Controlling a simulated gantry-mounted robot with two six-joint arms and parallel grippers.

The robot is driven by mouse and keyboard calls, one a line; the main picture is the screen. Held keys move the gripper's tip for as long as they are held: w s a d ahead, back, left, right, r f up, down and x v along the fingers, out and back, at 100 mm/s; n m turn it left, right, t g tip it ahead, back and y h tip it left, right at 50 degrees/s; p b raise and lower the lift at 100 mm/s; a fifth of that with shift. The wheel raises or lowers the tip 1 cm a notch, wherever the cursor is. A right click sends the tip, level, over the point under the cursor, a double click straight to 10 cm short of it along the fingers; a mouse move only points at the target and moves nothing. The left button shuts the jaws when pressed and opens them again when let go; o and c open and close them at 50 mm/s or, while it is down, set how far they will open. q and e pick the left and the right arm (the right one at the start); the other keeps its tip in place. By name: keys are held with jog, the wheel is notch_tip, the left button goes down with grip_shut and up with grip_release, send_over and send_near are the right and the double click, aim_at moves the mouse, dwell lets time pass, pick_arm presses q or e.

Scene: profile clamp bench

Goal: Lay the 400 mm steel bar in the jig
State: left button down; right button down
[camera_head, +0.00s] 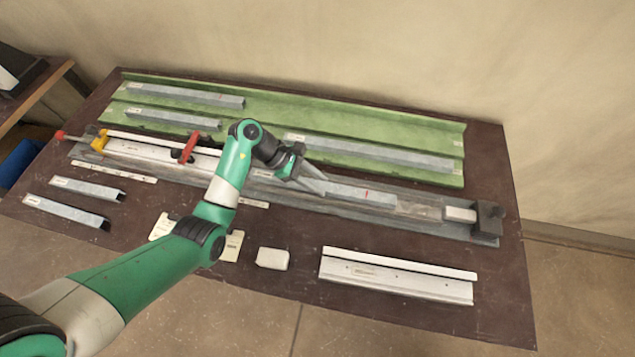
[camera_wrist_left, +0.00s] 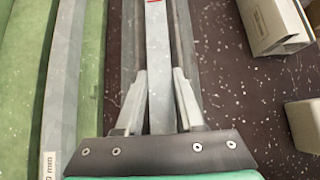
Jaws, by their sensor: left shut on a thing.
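A grey steel bar (camera_head: 360,194) with a red mark lies along the right half of the long jig (camera_head: 420,228). My left gripper (camera_head: 318,187) is shut on this bar, near its left part. In the left wrist view the bar (camera_wrist_left: 158,50) runs between the two fingers (camera_wrist_left: 160,92), in line with the grey jig channel (camera_wrist_left: 185,45) beneath. Whether the bar touches the channel floor I cannot tell. Its length label is not readable, and my gripper hides part of it. My right gripper is in neither view.
A green tray (camera_head: 290,118) behind the jig holds several bars. A red clamp (camera_head: 188,147) and a yellow clamp (camera_head: 99,142) stand at left; a dark end block (camera_head: 488,218) stands at right. In front lie a white profile (camera_head: 395,277) and a white block (camera_head: 272,258).

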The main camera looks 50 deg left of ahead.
pick_arm(q)
jog(key=shift+r, duration=0.1)
jog(key=shift+f+b, duration=0.4)
jog(key=shift+f, duration=0.15)
jog(key=c, duration=0.5)
grip_release()
jog(key=shift+r, duration=0.1)
jog(key=shift+r+p, duration=0.55)
jog(key=shift+p, duration=0.05)
jog(key=p+v, duration=0.2)
jog(key=v, duration=0.9)
jog(key=shift+s+a+r, duration=0.15)
jog(key=shift+a+r, duration=0.15)
